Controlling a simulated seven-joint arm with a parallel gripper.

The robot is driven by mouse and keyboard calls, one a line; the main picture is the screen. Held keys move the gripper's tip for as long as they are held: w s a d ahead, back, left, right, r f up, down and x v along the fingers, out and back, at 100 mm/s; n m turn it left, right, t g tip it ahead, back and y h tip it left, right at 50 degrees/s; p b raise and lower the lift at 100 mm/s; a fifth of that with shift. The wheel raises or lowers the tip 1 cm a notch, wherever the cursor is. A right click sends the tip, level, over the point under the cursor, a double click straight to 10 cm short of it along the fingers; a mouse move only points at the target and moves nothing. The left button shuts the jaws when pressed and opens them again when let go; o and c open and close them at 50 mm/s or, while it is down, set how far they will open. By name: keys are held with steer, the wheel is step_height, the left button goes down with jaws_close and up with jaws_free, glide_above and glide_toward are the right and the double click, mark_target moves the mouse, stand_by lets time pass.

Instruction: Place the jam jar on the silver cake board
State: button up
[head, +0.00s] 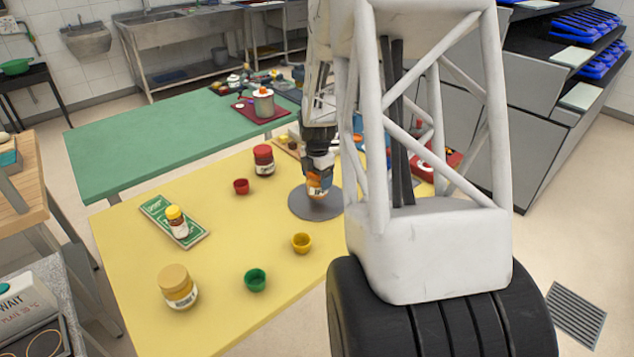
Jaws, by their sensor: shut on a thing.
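My gripper (318,164) points down and is shut on a small orange jar (317,188) with a white label; the label is too small to read with certainty. The jar is upright over the silver cake board (310,211), a round grey disc lying on the yellow table. The jar's base appears at or very near the board's surface; I cannot tell whether it touches. Another jar with a red lid (263,159) stands behind and to the left of the board. My arm hides the board's right edge.
A green table (150,150) stands behind.

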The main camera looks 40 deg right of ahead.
steer(key=shift+f, duration=1)
steer(key=shift+f, duration=0.15)
steer(key=o, duration=1.1)
steer(key=shift+o, duration=0.2)
step_height(320, 180, up, 12)
steer(key=shift+r, duration=0.15)
